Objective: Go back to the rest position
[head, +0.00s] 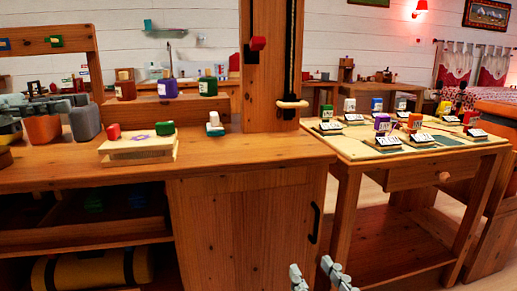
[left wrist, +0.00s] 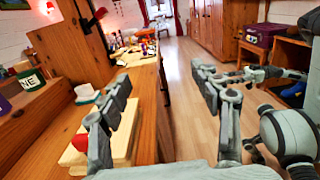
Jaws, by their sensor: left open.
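My left gripper (head: 62,103) comes in from the left edge in the head view, over the left part of the workbench (head: 80,172). In the left wrist view its two fingers (left wrist: 165,78) stand wide apart with nothing between them. The left finger overlaps the cream board (left wrist: 122,150) and a red block (left wrist: 80,142); I cannot tell how far apart they are. My right gripper (head: 317,272) shows at the bottom of the head view, in front of the cabinet, its two fingers apart and empty. My right arm also shows in the left wrist view (left wrist: 290,130).
A wooden post (head: 263,80) rises from the bench. Bottles (head: 167,88) stand on a raised shelf. The cream board (head: 138,148) carries red and green blocks. A side table (head: 350,150) holds several small labelled items. Open floor (left wrist: 190,125) lies right of the bench in the wrist view.

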